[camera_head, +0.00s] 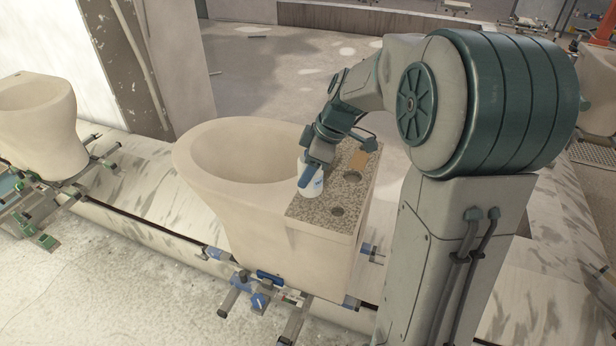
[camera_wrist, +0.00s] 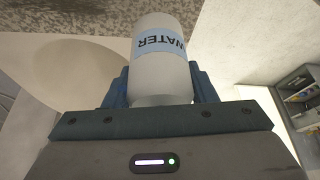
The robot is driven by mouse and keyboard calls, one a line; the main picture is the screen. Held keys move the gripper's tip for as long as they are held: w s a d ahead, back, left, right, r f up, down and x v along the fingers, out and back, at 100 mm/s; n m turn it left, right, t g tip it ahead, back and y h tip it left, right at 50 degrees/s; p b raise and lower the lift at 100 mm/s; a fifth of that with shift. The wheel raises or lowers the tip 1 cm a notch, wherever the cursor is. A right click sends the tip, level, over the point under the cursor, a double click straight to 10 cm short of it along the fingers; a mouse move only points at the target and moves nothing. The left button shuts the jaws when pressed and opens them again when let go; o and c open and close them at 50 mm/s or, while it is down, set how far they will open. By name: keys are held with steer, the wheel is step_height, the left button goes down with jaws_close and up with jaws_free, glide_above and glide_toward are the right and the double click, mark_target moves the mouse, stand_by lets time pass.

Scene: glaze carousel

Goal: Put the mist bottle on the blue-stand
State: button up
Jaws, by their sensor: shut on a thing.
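The mist bottle is white with a light blue label reading "WATER". It shows in the head view (camera_head: 311,186) and fills the middle of the wrist view (camera_wrist: 162,70). My gripper (camera_head: 313,176) is shut on it, with the blue fingers (camera_wrist: 160,88) on both sides. The bottle is at the left edge of a speckled slab (camera_head: 318,213) on the back of a beige toilet-shaped piece (camera_head: 232,190). I cannot tell whether its base touches the slab. Blue-clamped supports (camera_head: 262,300) under this piece appear to be the blue-stand.
The slab has round holes (camera_head: 338,211) and a tan block (camera_head: 359,158) on it. Another beige piece (camera_head: 38,122) stands at left on supports with green clamps (camera_head: 48,240). My arm covers the right side. Open floor (camera_head: 270,80) lies behind.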

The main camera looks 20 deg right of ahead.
steer(key=shift+f+p, duration=0.4)
steer(key=shift+f, duration=1.5)
steer(key=shift+f, duration=0.2)
steer(key=o, duration=1)
steer(key=shift+r, duration=0.1)
steer(key=shift+o, duration=0.2)
